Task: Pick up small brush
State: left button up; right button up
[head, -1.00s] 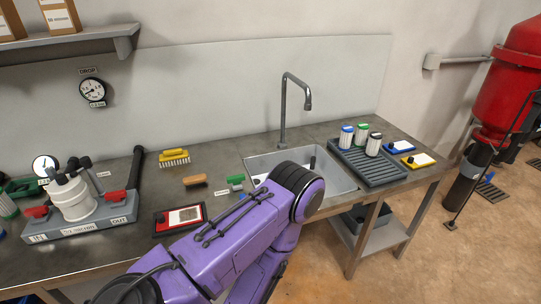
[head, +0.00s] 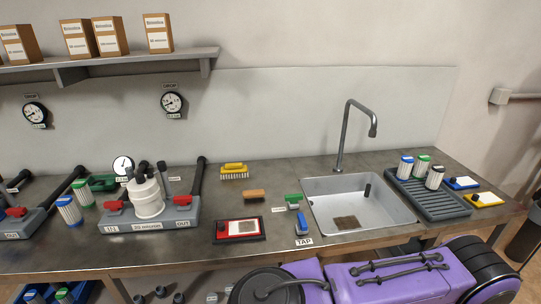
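A small brown brush-like block (head: 254,194) lies on the metal counter, left of the sink. Behind it and to the left is a larger yellow brush (head: 234,171) with pale bristles facing down. A small green item (head: 292,199), perhaps also a brush, lies to the right near the sink rim. No gripper is touching any of them. A purple arm of mine crosses the bottom of the head view, but neither gripper's fingers show.
The sink (head: 338,206) has a brown patch on its bottom. A ribbed grey tray (head: 432,200) holds several small cartridges on the right. A red framed card (head: 238,230), a blue item (head: 302,223) and a grey manifold (head: 150,221) are also on the counter.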

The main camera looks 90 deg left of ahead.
aim_at(255, 194)
jog(key=k, duration=1.15)
jog(key=u, duration=0.1)
